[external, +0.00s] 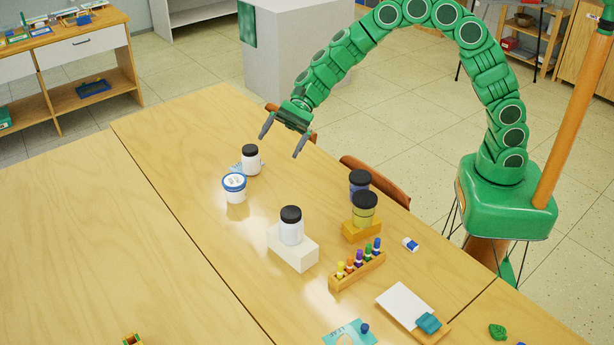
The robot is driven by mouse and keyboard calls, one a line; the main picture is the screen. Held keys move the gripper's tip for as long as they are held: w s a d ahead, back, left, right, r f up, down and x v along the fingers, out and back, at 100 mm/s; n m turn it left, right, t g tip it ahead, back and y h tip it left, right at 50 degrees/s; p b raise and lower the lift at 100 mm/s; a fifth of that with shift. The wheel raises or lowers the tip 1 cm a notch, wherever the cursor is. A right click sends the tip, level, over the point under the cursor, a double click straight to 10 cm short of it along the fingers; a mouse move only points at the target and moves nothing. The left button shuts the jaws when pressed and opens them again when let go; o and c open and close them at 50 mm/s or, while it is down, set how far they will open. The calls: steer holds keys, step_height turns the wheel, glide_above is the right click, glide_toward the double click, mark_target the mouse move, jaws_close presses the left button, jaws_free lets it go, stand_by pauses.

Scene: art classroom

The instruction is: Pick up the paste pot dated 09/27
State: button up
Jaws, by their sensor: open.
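Several pots stand on the wooden table, and no date is legible on any of them. A white jar with a black lid (251,163) stands nearest my gripper. A white tub with a blue-rimmed lid (235,190) is just in front of it. Another white jar with a black lid (291,230) stands on a white block (293,250). A yellowish jar with a dark lid (364,212) stands on a yellow block (361,231), with a dark blue jar (359,181) behind it. My gripper (281,147) is open and empty, above and right of the nearest white jar.
A wooden rack of colored bottles (357,270), a small blue-and-white block (410,244) and a white pad (404,305) lie on the right. Orange-brown chair backs (376,180) stand along the table's far edge. The table's left half (80,230) is mostly clear.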

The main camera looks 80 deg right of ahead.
steer(key=w+d+f+m+t, duration=0.3)
steer(key=w+d+f+m, duration=0.2)
steer(key=w+f, duration=0.3)
steer(key=m+t+h, duration=0.2)
steer(key=m+h, duration=0.1)
steer(key=m, duration=0.2)
glide_above(238, 178)
steer(key=s+d, duration=0.2)
step_height(238, 178, down, 7)
steer(key=shift+s+f, duration=0.15)
steer(key=shift+f, duration=3.2)
steer(key=shift+a+f, duration=0.1)
steer(key=shift+f, duration=0.25)
steer(key=shift+x, duration=2.35)
steer(key=shift+r, duration=0.15)
steer(key=c, duration=1)
